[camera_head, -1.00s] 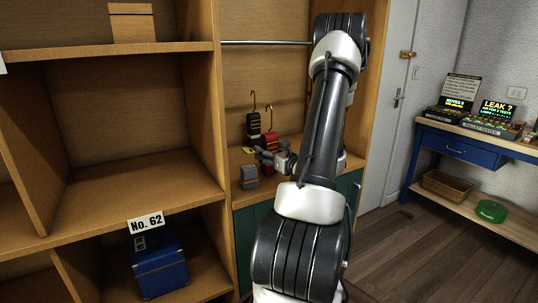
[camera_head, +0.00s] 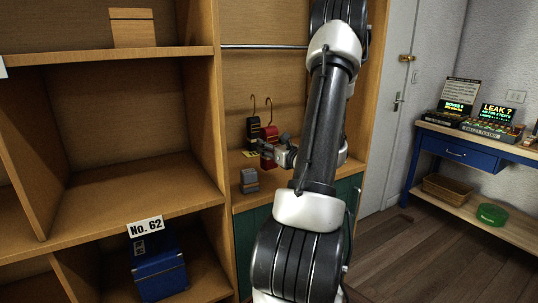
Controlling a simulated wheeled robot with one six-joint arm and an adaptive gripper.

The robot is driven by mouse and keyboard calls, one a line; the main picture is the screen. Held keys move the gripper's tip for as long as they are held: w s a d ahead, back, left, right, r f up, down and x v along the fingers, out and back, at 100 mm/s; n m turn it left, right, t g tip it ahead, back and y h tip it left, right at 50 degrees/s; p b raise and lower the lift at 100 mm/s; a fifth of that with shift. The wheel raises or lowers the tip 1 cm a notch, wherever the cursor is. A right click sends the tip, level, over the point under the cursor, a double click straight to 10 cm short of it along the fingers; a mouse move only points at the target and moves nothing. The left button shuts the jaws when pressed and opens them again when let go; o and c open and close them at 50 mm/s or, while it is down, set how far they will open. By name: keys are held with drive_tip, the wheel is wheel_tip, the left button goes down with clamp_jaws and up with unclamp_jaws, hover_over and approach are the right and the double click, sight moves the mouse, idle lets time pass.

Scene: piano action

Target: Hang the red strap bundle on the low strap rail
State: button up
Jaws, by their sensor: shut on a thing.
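The red strap bundle (camera_head: 269,133) has a thin upright hook on top and is in the alcove right of the shelving. My gripper (camera_head: 261,149) is shut on it at its lower part. My fingers and wrist hide part of the bundle, and whether its bottom touches the counter is hard to tell. A metal rail (camera_head: 262,46) runs across the alcove above, well clear of the hook. My arm covers its right end. I cannot tell whether another, lower rail is there.
A black bundle with a hook (camera_head: 253,128) stands close left of the red one. A grey bundle (camera_head: 249,181) sits at the counter's front left. The shelf's upright side (camera_head: 217,130) bounds the alcove at left. A blue case (camera_head: 159,272) is in a lower shelf bay.

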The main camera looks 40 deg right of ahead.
sight(272, 127)
drive_tip(key=shift+h, duration=0.3)
drive_tip(key=r, duration=0.8)
drive_tip(key=s+r, duration=0.1)
drive_tip(key=r, duration=0.2)
drive_tip(key=shift+d+r, duration=0.1)
drive_tip(key=shift+r, duration=0.3)
drive_tip(key=s+a+r, duration=0.3)
drive_tip(key=s+r, duration=0.2)
drive_tip(key=r, duration=0.6)
drive_tip(key=w+d+f, duration=0.2)
drive_tip(key=w, duration=0.4)
drive_tip(key=w+d+f+m, duration=0.1)
drive_tip(key=w+f, duration=0.1)
drive_tip(key=w, duration=0.5)
drive_tip(key=shift+w+d+f+h, duration=0.25)
drive_tip(key=shift+d+f+h, duration=0.05)
drive_tip(key=shift+d+h, duration=0.1)
drive_tip(key=o, duration=1.2)
